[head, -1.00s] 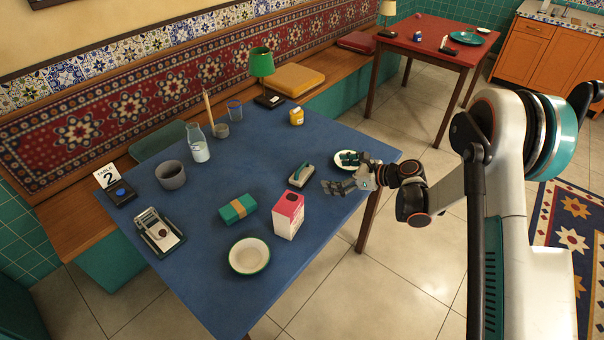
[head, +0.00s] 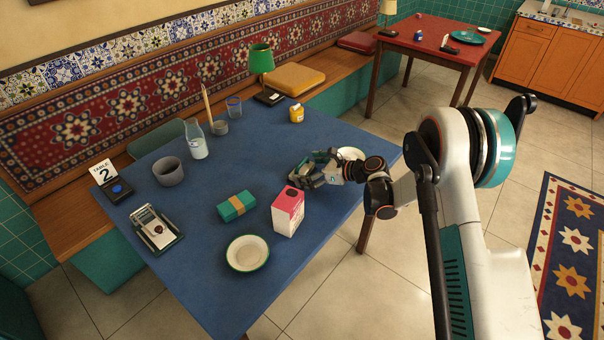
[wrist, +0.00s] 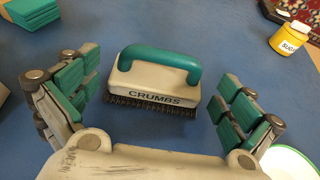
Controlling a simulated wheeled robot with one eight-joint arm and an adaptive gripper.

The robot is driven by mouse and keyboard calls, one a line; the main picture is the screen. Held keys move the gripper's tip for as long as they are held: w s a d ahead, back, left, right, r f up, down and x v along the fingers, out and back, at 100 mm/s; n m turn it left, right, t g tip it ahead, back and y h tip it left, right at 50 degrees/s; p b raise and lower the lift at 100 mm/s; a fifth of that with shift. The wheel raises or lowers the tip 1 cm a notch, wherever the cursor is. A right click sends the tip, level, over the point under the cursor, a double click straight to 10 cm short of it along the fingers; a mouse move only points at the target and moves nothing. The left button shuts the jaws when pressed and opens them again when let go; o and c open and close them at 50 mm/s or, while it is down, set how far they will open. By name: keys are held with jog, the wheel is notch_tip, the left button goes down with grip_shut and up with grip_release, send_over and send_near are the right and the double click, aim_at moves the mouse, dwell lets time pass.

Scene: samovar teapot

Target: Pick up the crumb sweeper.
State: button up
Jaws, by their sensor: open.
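The crumb sweeper (wrist: 158,80) is a light grey block with a teal handle, dark bristles and the word CRUMBS on its side. In the wrist view it lies on the blue table between and beyond the fingers of my gripper (wrist: 158,105). My gripper is open, with teal-padded fingers spread to its left and right, apart from the sweeper. In the head view my gripper (head: 312,172) is over the right part of the table and hides most of the sweeper.
A pink and white carton (head: 288,212) stands close to my gripper on the near side. A white plate (head: 351,153) lies partly behind it. A yellow sugar jar (wrist: 291,37), a green bundle (head: 237,206) and a bowl (head: 248,253) are nearby. The blue table (head: 190,270) has free room at front left.

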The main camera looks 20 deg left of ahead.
jog(key=b+x, duration=0.1)
jog(key=x, duration=0.3)
jog(key=shift+r, duration=0.3)
jog(key=shift+c, duration=0.6)
jog(key=c, duration=0.8)
jog(key=shift+o, duration=0.2)
